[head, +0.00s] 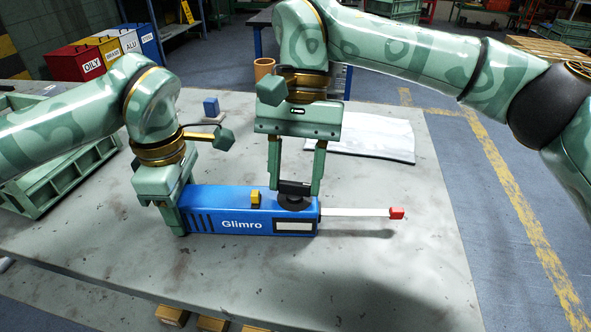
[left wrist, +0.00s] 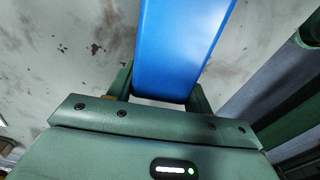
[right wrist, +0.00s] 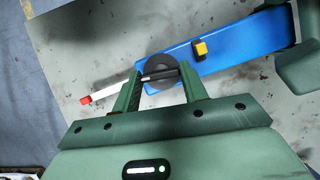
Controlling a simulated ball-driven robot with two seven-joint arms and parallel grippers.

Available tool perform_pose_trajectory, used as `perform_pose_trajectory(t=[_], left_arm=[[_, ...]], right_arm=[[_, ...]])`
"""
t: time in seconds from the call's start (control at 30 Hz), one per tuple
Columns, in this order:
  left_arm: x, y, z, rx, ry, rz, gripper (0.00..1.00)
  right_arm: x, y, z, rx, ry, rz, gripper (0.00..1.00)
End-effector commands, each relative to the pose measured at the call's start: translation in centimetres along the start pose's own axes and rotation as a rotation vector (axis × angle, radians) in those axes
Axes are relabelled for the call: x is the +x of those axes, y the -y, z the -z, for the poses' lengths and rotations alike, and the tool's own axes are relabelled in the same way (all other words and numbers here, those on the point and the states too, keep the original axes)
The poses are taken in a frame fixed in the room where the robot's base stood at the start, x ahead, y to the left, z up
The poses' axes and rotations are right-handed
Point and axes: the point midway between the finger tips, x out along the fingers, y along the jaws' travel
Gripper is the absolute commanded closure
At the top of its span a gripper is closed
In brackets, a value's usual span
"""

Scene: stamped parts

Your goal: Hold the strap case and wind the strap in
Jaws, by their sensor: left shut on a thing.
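The blue strap case (head: 235,212), marked "Glimro", lies on the grey table with a yellow block on top. A pale strap (head: 352,212) sticks out of its right end and ends in a red tab (head: 397,213). My left gripper (head: 180,210) is shut on the case's left end; the left wrist view shows the blue case (left wrist: 180,45) between its fingers. My right gripper (head: 296,185) is open, fingers wide apart, astride the black bar of the round black crank (head: 293,203) on the case. The right wrist view shows the crank (right wrist: 158,66); contact with the bar is unclear.
A green crate (head: 60,165) stands at the table's left. A small blue block (head: 211,107), a tan cup (head: 264,68) and a white sheet (head: 375,137) are toward the back. The front and right of the table are clear.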

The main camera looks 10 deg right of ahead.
Motion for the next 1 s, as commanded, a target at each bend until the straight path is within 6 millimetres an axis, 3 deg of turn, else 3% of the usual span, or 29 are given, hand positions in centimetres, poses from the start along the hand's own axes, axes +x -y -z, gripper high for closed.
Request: perform_pose_trajectory(t=[0.47,1.0], left_arm=[[0.07,0.02,-0.01,0.001,0.0,0.001,0.83],[0.07,0.03,-0.02,0.001,0.0,0.001,0.83]], right_arm=[[-0.01,-0.06,0.05,0.057,-0.001,0.024,0.8],[0.03,-0.32,-0.07,0.463,-0.001,0.194,0.8]])
